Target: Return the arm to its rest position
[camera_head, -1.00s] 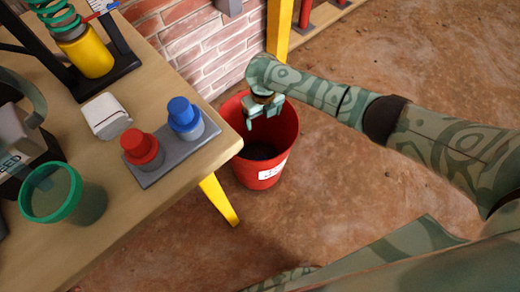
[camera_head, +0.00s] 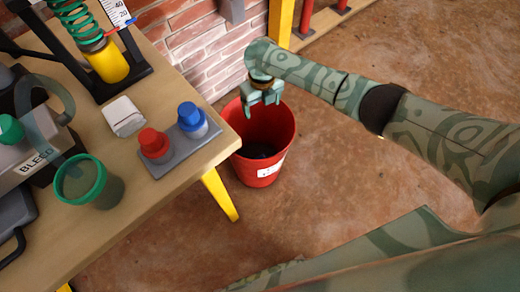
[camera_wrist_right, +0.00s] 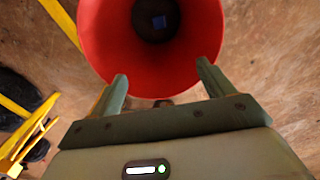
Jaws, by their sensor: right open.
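My right arm reaches in from the right in the head view. Its gripper (camera_head: 262,108) is open and empty, and it overlaps the back rim of the red bin (camera_head: 265,173). In the right wrist view the two fingers (camera_wrist_right: 162,70) stand apart with nothing between them, in front of the red bin (camera_wrist_right: 165,75). A small bluish piece (camera_wrist_right: 159,21) lies on the bin's dark bottom. My left gripper is not in view.
A wooden table (camera_head: 105,225) with yellow legs stands at left. It bears a green-rimmed cup (camera_head: 82,183), a red knob (camera_head: 153,144), a blue knob (camera_head: 191,118) and a white block (camera_head: 124,115). A brick wall (camera_head: 195,45) stands behind. The floor (camera_head: 330,190) below my arm is open.

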